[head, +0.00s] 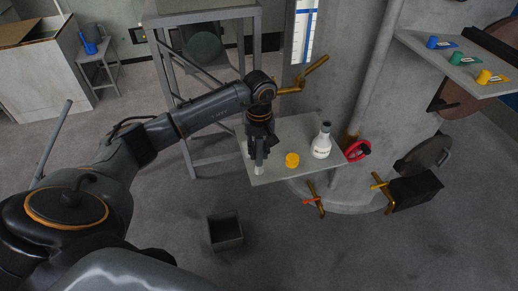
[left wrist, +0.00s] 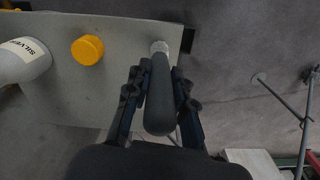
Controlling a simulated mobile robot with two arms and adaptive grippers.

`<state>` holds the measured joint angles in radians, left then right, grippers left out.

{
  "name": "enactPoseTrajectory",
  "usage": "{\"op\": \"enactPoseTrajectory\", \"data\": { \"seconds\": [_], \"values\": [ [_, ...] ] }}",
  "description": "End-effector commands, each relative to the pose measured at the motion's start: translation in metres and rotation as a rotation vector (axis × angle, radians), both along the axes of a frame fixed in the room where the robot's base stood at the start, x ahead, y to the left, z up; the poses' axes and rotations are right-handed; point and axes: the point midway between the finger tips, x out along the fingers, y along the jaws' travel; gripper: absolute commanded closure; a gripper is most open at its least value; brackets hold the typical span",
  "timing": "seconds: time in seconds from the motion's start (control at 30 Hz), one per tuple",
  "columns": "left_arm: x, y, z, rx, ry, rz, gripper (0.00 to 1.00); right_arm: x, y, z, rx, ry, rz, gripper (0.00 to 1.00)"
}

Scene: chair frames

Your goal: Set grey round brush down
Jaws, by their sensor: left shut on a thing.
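The grey round brush (left wrist: 160,95) has a thick dark handle and a short pale tip. My left gripper (left wrist: 155,100) is shut on its handle. In the head view, my left gripper (head: 259,148) points down at the left part of the grey shelf (head: 285,134), and the brush's pale tip (head: 258,170) shows below the fingers. The tip is close to the shelf's front left edge; I cannot tell whether it touches the surface. My right gripper is not in view.
A yellow cap (head: 292,160) and a white bottle (head: 321,141) labelled "SILVER" stand on the shelf right of the brush. A red ring-shaped thing (head: 358,151) is at its right end. A dark open bin (head: 225,231) stands on the floor. The back left of the shelf looks clear.

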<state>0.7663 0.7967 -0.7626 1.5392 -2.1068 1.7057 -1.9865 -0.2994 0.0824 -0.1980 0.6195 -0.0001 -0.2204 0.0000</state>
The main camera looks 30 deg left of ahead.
Motion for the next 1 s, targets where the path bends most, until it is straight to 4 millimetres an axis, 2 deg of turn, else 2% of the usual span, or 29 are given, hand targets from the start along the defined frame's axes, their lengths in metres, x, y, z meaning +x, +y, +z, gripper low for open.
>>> {"op": "enactPoseTrajectory", "data": {
  "seconds": [0.13, 0.17, 0.23, 0.27, 0.57, 0.67, 0.7, 0.87, 1.0],
  "values": [
    [0.0, 0.0, -0.005, 0.001, -0.001, 0.0, 1.0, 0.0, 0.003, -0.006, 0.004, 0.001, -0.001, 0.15],
    [0.0, 0.0, -0.003, 0.0, 0.0, 0.0, 0.71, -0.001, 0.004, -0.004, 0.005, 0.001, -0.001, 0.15],
    [0.0, 0.0, -0.003, 0.0, 0.0, 0.0, 0.56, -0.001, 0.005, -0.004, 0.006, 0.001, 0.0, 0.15],
    [0.0, 0.0, -0.003, 0.0, 0.0, 0.0, 0.54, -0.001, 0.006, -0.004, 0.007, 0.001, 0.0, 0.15],
    [0.0, 0.0, -0.002, 0.0, 0.0, 0.0, 0.54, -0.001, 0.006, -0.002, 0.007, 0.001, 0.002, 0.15],
    [0.0, 0.0, 0.004, -0.001, -0.001, 0.001, 0.54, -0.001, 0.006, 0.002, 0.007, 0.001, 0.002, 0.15],
    [0.001, 0.0, 0.007, 0.0, -0.004, 0.001, 0.54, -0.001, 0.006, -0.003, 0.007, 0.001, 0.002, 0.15],
    [0.002, 0.001, 0.037, 0.001, -0.007, 0.0, 0.54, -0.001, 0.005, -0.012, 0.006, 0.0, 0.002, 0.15],
    [0.002, 0.0, 0.069, 0.0, -0.006, 0.001, 0.54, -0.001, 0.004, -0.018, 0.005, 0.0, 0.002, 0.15]
  ]
}}
